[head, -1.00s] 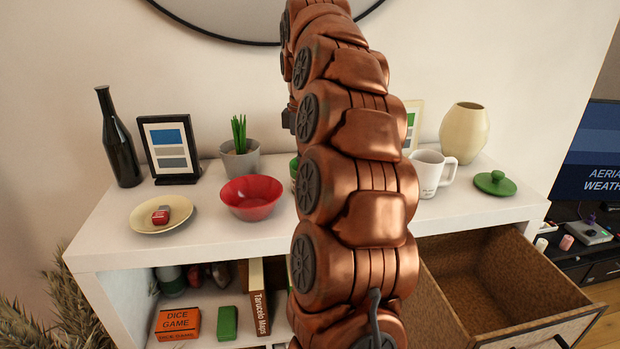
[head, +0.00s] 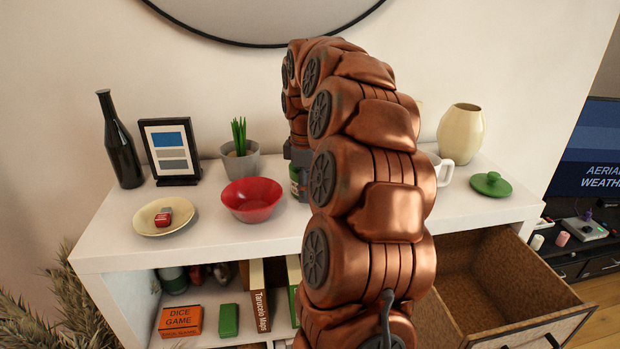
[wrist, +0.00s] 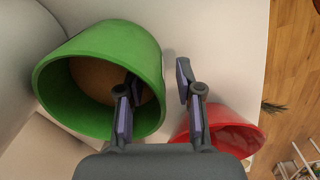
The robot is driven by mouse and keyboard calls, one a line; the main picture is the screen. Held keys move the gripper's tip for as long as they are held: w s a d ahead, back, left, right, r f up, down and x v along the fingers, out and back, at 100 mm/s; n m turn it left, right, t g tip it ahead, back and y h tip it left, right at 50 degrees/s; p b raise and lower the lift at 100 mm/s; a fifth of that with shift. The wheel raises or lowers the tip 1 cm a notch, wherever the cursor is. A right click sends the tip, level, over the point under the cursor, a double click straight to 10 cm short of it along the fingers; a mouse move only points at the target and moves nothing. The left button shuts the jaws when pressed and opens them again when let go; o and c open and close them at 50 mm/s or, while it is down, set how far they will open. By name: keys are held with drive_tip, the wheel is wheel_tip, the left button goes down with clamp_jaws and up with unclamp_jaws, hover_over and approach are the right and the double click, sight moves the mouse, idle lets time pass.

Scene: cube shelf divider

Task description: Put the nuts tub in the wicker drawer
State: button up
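The nuts tub looks to be the green open-topped tub (wrist: 98,48) in the wrist view, with brown contents inside. In the head view only a sliver of it (head: 294,180) shows beside the red bowl, behind my arm. My gripper (wrist: 157,80) is open over the tub's right rim. One finger overlaps the tub's opening and the other is outside, on the red bowl's side. I cannot tell whether either finger touches the rim. The wicker drawer (head: 545,278) is pulled out at the lower right, and its visible inside is empty.
The red bowl (head: 252,199) stands just left of the tub. A mug (head: 443,172), green lid (head: 491,184) and cream vase (head: 461,135) are to the right. A plate (head: 150,222), dark bottle (head: 119,140), picture frame (head: 171,150) and potted plant (head: 240,160) are left.

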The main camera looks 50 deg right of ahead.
drive_tip(key=shift+f, duration=0.2)
clamp_jaws()
idle(0.5)
